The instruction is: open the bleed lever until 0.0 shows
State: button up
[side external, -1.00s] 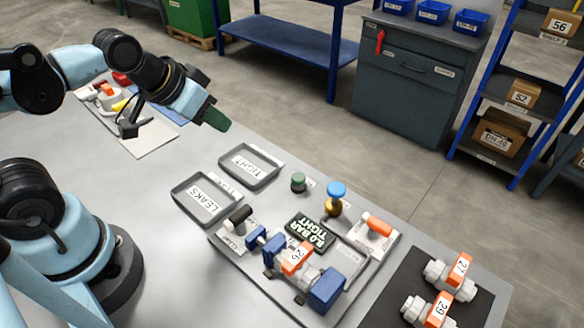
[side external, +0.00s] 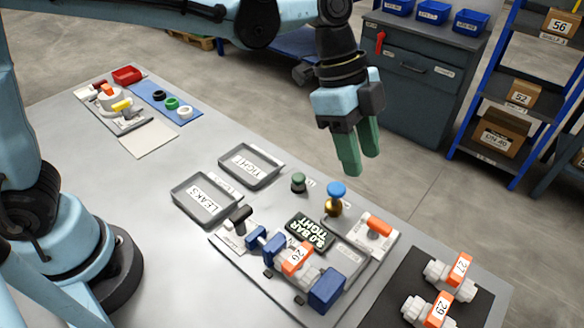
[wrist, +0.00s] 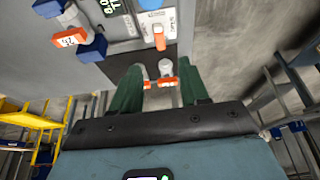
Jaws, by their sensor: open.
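My gripper (side external: 360,162) hangs fingers down, empty and open, above and behind the bench fixture. In the wrist view its green fingers (wrist: 160,72) are spread apart. An orange-handled lever (side external: 379,224) lies on a white plate at the fixture's right, below the fingers; it also shows in the wrist view (wrist: 159,38). A black-handled lever (side external: 240,217) stands at the fixture's left end. I cannot read which label marks the bleed. The display (side external: 310,233) appears upside down, showing BAR and TIGHT with a non-zero number, perhaps 5.0. The valve marked 26 (side external: 297,259) sits between blue clamp blocks (side external: 326,290).
The LEAKS (side external: 207,217) and TIGHT (side external: 270,178) trays are empty. Valves 27 (side external: 463,267) and 29 (side external: 440,306) lie on a dark mat at right.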

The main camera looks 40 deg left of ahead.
aim_at(376, 221)
jog(key=x, duration=1.2)
jog(key=shift+d+f, duration=0.1)
jog(key=shift+d, duration=0.15)
grip_shut()
